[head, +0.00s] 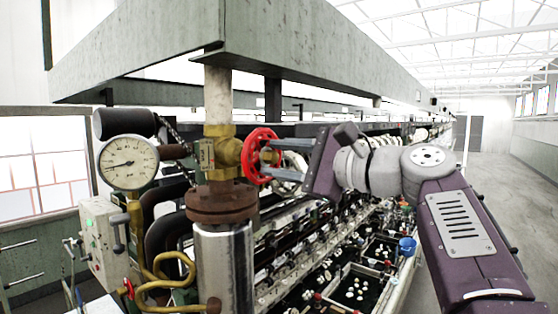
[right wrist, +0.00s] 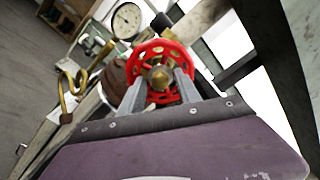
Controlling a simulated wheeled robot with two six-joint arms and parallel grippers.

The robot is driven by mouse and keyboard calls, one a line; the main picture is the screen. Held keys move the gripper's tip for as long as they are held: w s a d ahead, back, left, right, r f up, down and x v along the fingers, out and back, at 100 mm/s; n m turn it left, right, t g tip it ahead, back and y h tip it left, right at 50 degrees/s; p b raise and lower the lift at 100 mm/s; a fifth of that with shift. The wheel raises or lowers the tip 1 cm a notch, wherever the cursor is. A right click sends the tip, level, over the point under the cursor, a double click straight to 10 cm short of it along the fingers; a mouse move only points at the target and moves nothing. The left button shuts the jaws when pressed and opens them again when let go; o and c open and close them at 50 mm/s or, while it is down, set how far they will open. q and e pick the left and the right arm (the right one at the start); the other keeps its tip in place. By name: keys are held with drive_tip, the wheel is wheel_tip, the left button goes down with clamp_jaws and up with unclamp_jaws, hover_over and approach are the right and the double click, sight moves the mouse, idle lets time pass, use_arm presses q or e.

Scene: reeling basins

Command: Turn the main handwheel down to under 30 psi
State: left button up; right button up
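The red main handwheel (head: 262,156) sits on a brass valve (head: 228,152) on the vertical pipe. In the right wrist view the handwheel (right wrist: 184,58) faces me, with its brass hub in the middle. My right gripper (head: 272,158) is at the wheel's face. Its two grey fingers are apart, with the hub between them in the right wrist view (right wrist: 160,88). I cannot tell whether the fingertips touch the wheel. The round pressure gauge (head: 128,162) has a dark needle pointing left and slightly down; its figures are too small to read. My left gripper is out of view.
A steel cylinder (head: 224,270) stands below the valve. Curved brass pipes (head: 172,266) and a control box (head: 101,240) are at left. Long basins (head: 360,285) with a blue cup (head: 407,246) run behind my right arm. The aisle at far right is clear.

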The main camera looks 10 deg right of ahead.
drive_tip(key=b+v, duration=0.1)
drive_tip(key=v, duration=0.6)
idle(0.3)
